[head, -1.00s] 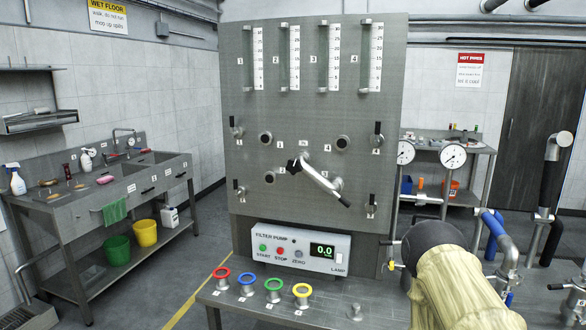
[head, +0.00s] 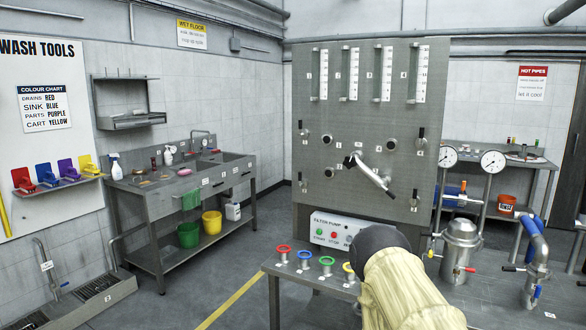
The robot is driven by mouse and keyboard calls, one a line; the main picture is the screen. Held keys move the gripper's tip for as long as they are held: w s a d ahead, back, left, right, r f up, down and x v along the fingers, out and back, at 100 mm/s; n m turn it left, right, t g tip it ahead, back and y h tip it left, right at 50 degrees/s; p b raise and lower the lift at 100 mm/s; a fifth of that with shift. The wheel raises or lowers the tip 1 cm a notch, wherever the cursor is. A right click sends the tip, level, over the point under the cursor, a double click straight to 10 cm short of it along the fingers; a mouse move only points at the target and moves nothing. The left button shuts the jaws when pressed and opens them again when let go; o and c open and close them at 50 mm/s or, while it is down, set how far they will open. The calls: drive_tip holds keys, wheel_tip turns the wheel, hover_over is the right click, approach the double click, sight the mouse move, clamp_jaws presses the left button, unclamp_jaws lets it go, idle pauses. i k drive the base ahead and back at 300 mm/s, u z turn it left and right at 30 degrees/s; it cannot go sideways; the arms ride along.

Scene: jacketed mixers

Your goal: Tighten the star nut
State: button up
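A grey upright panel (head: 362,110) stands in the middle. A bright metal swing pipe (head: 371,176) slants down to the right across it. A small black knob (head: 350,161) sits at the pipe's upper left end; it is too small to tell whether it is the star nut. No other star-shaped nut is clear. My arm (head: 405,285), beige with a dark rounded joint, rises at the bottom right of centre. It covers part of the bench and the pump box. My gripper is not in view.
A bench with coloured rings (head: 304,259) stands in front of the panel. A lidded metal vessel (head: 461,252) and blue-sleeved pipe (head: 532,243) stand to the right. A sink unit (head: 190,176) and a wash tools board (head: 45,110) are left. The floor between is open.

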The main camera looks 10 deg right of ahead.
sight(350, 162)
drive_tip(key=u, duration=0.3)
drive_tip(key=k, duration=0.3)
drive_tip(key=z, duration=0.95)
drive_tip(key=i, duration=1.35)
drive_tip(key=u, duration=0.45)
